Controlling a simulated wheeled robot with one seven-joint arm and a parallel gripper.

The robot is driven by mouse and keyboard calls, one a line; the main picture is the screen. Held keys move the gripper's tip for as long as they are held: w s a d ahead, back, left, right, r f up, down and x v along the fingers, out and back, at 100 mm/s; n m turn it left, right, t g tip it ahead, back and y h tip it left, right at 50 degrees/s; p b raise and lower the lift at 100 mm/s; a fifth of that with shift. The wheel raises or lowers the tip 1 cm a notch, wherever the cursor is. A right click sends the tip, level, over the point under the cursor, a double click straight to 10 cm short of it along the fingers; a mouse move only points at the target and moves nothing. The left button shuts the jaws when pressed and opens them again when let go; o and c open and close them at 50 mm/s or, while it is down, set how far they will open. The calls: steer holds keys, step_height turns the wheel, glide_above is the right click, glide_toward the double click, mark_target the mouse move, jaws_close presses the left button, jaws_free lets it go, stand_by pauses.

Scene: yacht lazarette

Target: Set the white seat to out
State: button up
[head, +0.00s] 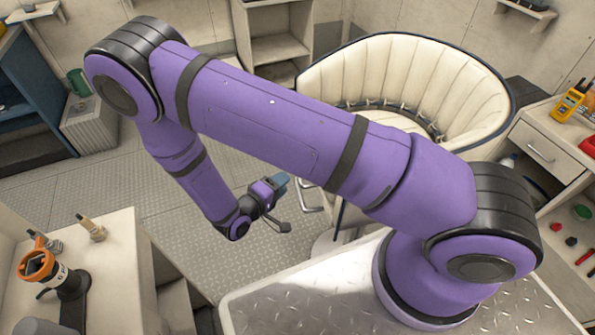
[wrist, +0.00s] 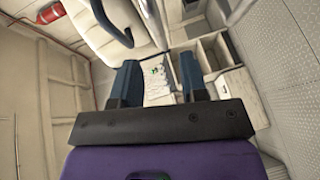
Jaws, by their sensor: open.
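The white seat (head: 400,75) is a padded bucket seat with a ribbed, curved back and a dark rim. It stands at the upper right of centre in the head view, and my arm hides its lower front and much of its base. A metal bar (head: 312,195) shows low beside it. Part of the seat (wrist: 115,45) fills the upper left of the wrist view. My gripper (head: 281,184) is low over the floor, left of the seat and apart from it. In the wrist view its two blue fingers (wrist: 159,77) are spread with nothing gripped.
A counter (head: 110,260) with an orange-topped instrument (head: 38,268) stands at the lower left. A drawer cabinet (head: 540,140) with a yellow device (head: 568,102) is at the right. The patterned floor (head: 110,185) is clear at left. A red cylinder (wrist: 50,13) shows in the wrist view.

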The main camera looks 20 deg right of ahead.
steer(key=x, duration=0.7)
steer(key=shift+w+d+f, duration=0.1)
steer(key=shift+d, duration=0.25)
